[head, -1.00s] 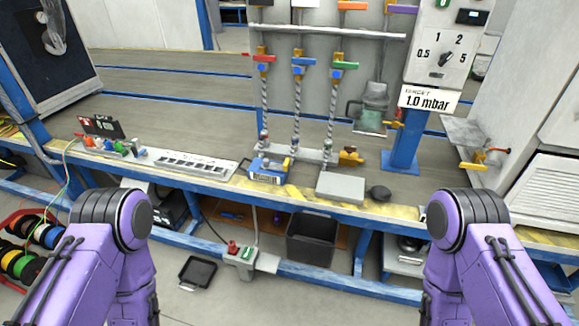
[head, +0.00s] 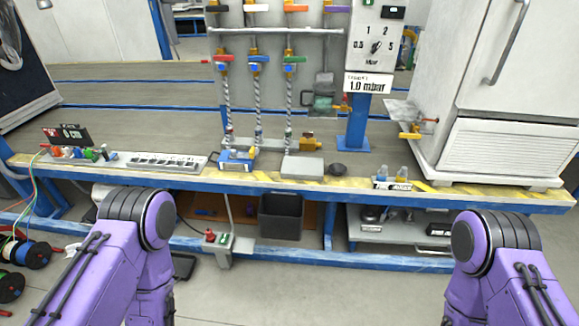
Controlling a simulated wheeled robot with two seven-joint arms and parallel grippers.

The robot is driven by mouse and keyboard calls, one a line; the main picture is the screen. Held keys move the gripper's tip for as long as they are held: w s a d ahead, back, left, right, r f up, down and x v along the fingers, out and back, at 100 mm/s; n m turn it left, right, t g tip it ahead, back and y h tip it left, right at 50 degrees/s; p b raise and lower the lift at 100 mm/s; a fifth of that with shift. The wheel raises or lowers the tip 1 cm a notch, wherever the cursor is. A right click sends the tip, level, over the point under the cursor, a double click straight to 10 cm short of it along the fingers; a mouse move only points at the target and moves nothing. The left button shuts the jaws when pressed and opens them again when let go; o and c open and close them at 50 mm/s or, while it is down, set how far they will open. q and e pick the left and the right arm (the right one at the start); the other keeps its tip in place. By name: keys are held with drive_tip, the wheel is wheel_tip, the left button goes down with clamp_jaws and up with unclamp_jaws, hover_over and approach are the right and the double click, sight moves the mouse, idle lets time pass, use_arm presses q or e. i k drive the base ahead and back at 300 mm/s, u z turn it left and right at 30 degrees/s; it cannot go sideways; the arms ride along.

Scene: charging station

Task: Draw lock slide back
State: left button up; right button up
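I cannot pick out a lock slide for certain. The bench carries a small blue device with a yellow part (head: 238,159) near its front edge, below several ribbed hoses (head: 258,104) with coloured valve handles. A brass-coloured fitting (head: 311,144) sits to its right. Another brass fitting with a red-ended lever (head: 411,131) is beside the white cabinet (head: 502,150) at the right. Both of my purple arms reach in from the bottom corners, in front of the bench. Neither gripper shows in the head view.
The bench edge (head: 330,187) runs across in front of me. On it are a row of slots (head: 167,162), a grey plate (head: 302,167), a dark round pad (head: 338,169) and two small bottles (head: 402,173). A black bin (head: 281,214) stands below. A dial panel (head: 375,47) stands behind.

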sight(251, 154)
drive_tip(key=z, duration=0.3)
drive_tip(key=k, duration=0.6)
drive_tip(key=u, duration=0.7)
drive_tip(key=i, duration=1.5)
drive_tip(key=z, duration=0.55)
